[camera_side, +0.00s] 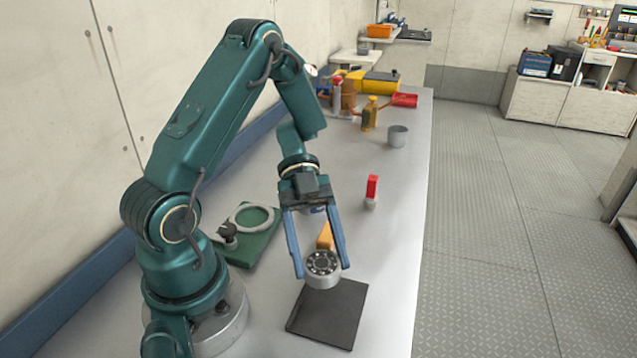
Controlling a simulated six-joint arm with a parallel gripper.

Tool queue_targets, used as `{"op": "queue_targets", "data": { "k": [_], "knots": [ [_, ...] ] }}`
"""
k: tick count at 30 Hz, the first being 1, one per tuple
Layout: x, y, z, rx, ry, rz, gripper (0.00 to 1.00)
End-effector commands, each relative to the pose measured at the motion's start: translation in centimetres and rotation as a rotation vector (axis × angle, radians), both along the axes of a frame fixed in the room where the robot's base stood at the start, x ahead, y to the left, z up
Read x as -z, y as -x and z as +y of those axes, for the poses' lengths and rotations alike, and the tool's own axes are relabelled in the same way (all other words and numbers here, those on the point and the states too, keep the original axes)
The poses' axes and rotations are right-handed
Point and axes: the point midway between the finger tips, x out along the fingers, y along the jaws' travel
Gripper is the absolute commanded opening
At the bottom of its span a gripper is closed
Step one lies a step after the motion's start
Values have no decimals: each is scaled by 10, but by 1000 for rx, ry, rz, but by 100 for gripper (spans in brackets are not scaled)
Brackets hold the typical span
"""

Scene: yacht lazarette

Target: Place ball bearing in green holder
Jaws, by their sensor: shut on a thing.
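The ball bearing (322,268) is a silver ring with a dark ball race. My gripper (321,272) has its two blue fingers shut on the bearing's sides. The bearing is over the far part of a dark square mat (330,318); I cannot tell whether it touches the mat. The green holder (262,245) is a flat green plate with a pale raised ring (251,217) and a dark knob or clamp (228,232). It lies to the left of my gripper, beside the arm's base, and its ring looks empty.
An orange piece (325,236) is just behind the bearing. A red-and-white item (372,190) and a grey cup (397,136) stand farther back. Bottles (369,113) and a red can (404,100) are at the far end. The bench's right strip is clear; a wall borders the left.

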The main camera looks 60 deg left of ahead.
Motion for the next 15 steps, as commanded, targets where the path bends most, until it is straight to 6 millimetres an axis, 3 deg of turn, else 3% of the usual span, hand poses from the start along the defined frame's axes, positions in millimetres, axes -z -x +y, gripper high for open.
{"op": "queue_targets", "data": {
  "k": [6,15],
  "knots": [
    [14,-5,-24,3,2,2,0],
    [43,-6,-25,-3,2,4,0]
  ]
}}
